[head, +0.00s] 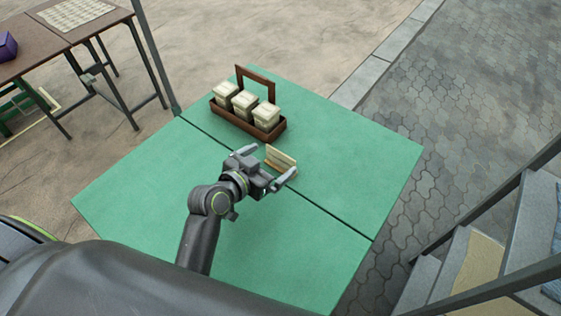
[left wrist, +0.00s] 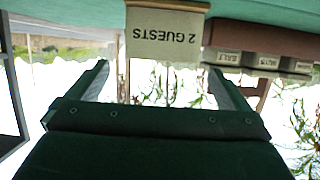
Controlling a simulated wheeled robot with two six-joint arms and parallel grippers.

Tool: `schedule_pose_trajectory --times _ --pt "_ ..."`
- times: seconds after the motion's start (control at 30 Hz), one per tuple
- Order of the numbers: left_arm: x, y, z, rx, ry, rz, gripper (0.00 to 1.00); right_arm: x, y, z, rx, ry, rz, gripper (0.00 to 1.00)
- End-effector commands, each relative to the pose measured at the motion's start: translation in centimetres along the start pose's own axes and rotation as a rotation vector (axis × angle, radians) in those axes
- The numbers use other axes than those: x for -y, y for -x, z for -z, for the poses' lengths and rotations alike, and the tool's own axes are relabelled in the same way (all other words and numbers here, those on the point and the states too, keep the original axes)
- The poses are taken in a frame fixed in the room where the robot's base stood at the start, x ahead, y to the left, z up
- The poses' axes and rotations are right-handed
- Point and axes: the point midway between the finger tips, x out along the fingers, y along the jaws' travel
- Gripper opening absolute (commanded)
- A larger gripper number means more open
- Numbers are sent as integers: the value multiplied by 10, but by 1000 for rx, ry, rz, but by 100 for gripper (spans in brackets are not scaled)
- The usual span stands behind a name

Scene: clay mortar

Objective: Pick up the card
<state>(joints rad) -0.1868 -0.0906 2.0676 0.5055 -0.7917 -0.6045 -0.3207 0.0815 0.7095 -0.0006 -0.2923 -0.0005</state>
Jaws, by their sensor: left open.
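The card (head: 281,156) is a small cream card standing upright on the green table (head: 345,165), close to the seam. In the left wrist view the card (left wrist: 165,36) is upside down and reads "2 GUESTS". My left gripper (head: 269,163) is open and empty, low over the table on the near side of the card. In the left wrist view its fingers (left wrist: 158,70) lie to either side of the card's width, with the card ahead of the tips. No contact shows. My right gripper is not in view.
A brown wooden caddy (head: 272,133) with a tall handle holds 3 lidded cream jars (head: 243,102) just behind the card. The green table is otherwise clear. A brown table (head: 40,45) stands at the far left. Steps with a railing (head: 470,265) are at the right.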

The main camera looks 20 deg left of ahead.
Motion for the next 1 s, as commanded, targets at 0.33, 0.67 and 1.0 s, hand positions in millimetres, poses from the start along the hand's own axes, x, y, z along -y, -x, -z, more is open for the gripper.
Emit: schedule_pose_trajectory --times 0.33,0.67,1.0 --pt "0 -29 0 -1 1 -1 100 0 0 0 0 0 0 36" --pt "3 -70 -1 0 1 0 100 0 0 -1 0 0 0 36" --pt "3 -75 -1 -1 1 1 99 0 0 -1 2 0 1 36"
